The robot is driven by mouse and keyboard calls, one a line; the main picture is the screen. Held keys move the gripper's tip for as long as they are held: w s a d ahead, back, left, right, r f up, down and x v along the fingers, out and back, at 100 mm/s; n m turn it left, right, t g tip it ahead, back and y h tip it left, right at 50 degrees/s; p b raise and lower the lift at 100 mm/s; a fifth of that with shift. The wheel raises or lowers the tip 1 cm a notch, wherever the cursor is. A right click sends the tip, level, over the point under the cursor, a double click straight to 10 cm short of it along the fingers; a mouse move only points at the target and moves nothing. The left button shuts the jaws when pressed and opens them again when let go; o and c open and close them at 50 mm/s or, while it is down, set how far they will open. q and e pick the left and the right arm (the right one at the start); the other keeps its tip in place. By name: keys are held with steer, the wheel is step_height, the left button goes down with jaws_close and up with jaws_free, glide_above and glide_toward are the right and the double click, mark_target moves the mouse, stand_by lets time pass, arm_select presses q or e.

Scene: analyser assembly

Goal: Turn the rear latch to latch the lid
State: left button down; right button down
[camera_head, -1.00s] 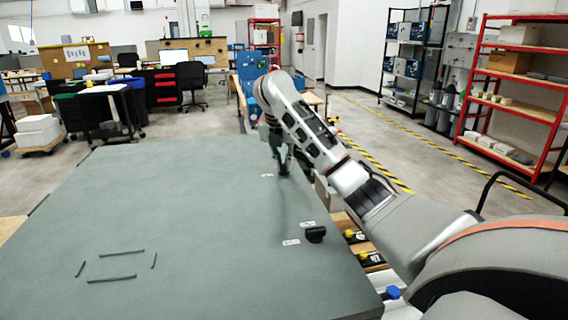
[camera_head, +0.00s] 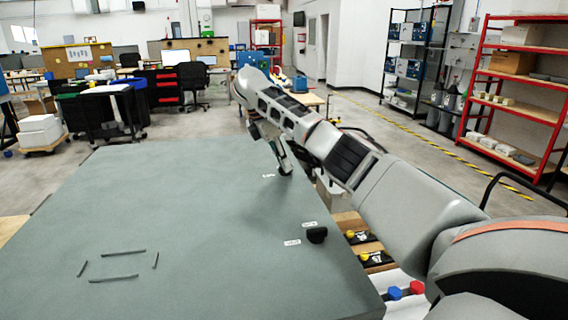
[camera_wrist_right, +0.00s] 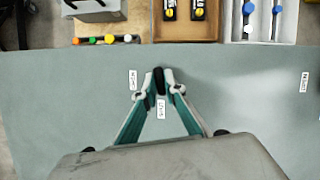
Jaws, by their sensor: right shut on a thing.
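The lid (camera_head: 190,200) is a large flat grey-green panel that fills the middle of the head view. My right gripper (camera_head: 285,173) is at its far right edge, its fingers shut on the rear latch. In the right wrist view the rear latch (camera_wrist_right: 159,80) is a small black knob between the fingertips (camera_wrist_right: 160,90), its long side lined up with the view's vertical. Small white labels lie beside it (camera_wrist_right: 132,79) and just below it (camera_wrist_right: 161,108). The nearer black latch (camera_head: 316,235) stands untouched, with two labels by it. My left gripper is not in view.
Along the lid's right side lie wooden trays (camera_head: 366,247) with yellow-topped parts and a white tray with blue and red pieces (camera_head: 394,293). The wrist view shows a rack of coloured caps (camera_wrist_right: 106,40). The lid's top is otherwise clear, with a marked rectangle (camera_head: 118,266).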

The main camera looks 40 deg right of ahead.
steer(key=shift+w+m+g+y, duration=0.1)
steer(key=shift+m+g+y, duration=0.2)
steer(key=shift+m, duration=0.7)
steer(key=c, duration=2.1)
jaws_free()
